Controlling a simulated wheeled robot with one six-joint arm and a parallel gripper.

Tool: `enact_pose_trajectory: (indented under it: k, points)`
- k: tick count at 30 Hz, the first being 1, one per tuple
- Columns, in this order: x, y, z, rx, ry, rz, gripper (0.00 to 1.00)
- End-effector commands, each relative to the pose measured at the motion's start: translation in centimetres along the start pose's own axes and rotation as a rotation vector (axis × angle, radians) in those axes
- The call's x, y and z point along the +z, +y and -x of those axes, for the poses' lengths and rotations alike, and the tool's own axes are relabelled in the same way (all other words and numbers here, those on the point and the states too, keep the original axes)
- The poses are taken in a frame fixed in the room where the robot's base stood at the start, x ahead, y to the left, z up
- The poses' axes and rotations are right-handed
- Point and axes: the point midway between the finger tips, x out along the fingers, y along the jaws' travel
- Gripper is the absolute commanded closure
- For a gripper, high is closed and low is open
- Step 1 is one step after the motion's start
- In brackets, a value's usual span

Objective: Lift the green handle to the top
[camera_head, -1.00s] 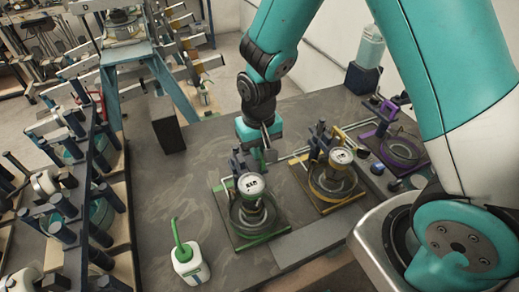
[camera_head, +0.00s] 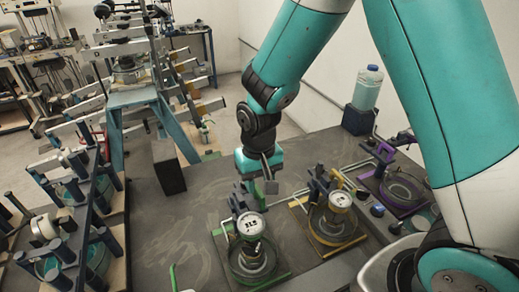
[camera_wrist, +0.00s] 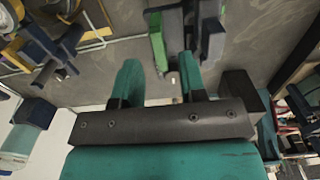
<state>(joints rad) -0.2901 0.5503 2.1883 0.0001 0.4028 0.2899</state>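My gripper (camera_head: 268,184) points down just behind and above this fixture in the head view. In the wrist view a green handle (camera_wrist: 157,42) runs beside a dark bar. Its near end lies in the picture between the two teal fingertips of my gripper (camera_wrist: 160,65). The fingers are apart, with a gap on both sides of the green end, and I see no contact.
A yellow fixture (camera_head: 338,240) and a purple one (camera_head: 404,190) stand to the right. A dark block (camera_head: 169,167) is at the bench's left back. A bottle (camera_head: 367,88) stands at the back right. Racks fill the left side. The bench's left middle is mostly clear.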

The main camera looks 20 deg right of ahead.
Motion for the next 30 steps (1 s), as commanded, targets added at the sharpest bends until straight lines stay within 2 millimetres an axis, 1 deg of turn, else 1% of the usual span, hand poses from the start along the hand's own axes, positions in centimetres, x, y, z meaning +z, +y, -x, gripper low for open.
enact_pose_trajectory:
  k: [5, 12, 15, 18, 21, 24, 30]
  points:
    - [-0.1, 0.0, 3.9, -0.003, 0.011, 0.000, 0.62]
    - [-0.1, 0.0, 10.1, -0.003, 0.011, -0.001, 0.62]
    - [-0.1, 0.0, 12.3, -0.002, 0.009, -0.001, 0.62]
    - [-0.1, 0.0, 14.0, -0.002, 0.007, -0.001, 0.62]
    - [0.0, 0.0, 15.1, -0.001, 0.005, -0.001, 0.62]
    - [0.0, 0.0, 15.7, -0.001, 0.004, -0.001, 0.62]
    - [0.0, 0.0, 15.9, 0.000, 0.001, 0.000, 0.62]
